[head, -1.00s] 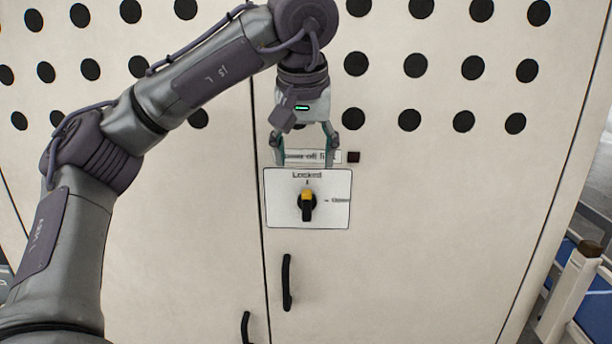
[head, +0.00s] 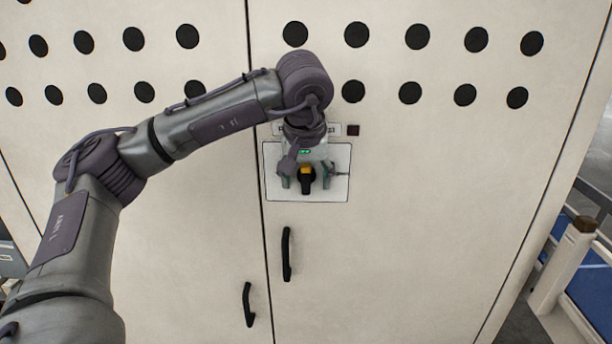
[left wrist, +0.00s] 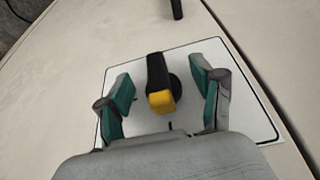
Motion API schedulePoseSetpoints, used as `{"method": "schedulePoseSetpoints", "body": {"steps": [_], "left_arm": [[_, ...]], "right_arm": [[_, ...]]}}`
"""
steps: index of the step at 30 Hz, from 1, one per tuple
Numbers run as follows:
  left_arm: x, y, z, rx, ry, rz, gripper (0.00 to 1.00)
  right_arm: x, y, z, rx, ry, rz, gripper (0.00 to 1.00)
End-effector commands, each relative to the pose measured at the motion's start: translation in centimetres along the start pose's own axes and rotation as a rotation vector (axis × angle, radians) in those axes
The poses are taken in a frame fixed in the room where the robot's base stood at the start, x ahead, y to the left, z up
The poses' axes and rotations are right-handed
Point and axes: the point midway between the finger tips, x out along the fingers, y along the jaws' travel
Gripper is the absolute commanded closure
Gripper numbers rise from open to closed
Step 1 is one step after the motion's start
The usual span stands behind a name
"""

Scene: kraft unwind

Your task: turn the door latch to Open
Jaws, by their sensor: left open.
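The door latch (head: 307,182) is a black knob with a yellow end, mounted on a white plate (head: 335,190) on the cabinet door. In the head view its yellow end points up, the side where "Locked" was printed in the earlier frame. My left gripper (head: 306,186) is open, with one finger on each side of the latch. In the left wrist view the latch (left wrist: 160,85) stands between the two green-padded fingers, with a gap on both sides. My gripper and wrist hide the plate's upper lettering. My right gripper is in neither view.
A black door handle (head: 287,254) is below the plate, and another handle (head: 248,304) is on the neighbouring door. A railing post (head: 562,265) and blue surface stand at the right.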

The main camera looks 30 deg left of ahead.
Motion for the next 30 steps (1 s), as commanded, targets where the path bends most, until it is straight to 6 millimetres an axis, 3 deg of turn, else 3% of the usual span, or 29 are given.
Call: {"method": "schedulePoseSetpoints", "body": {"steps": [4,15,30], "left_arm": [[0.0,0.0,0.0,0.0,0.0,0.0,0.35],[0.0,0.0,0.0,-0.001,-0.001,0.0,0.96],[-0.2,0.1,-0.1,0.046,-0.003,-0.112,0.98]], "right_arm": [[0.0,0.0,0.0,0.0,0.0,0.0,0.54],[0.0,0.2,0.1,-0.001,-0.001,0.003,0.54],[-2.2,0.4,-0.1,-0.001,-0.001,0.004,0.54]]}}
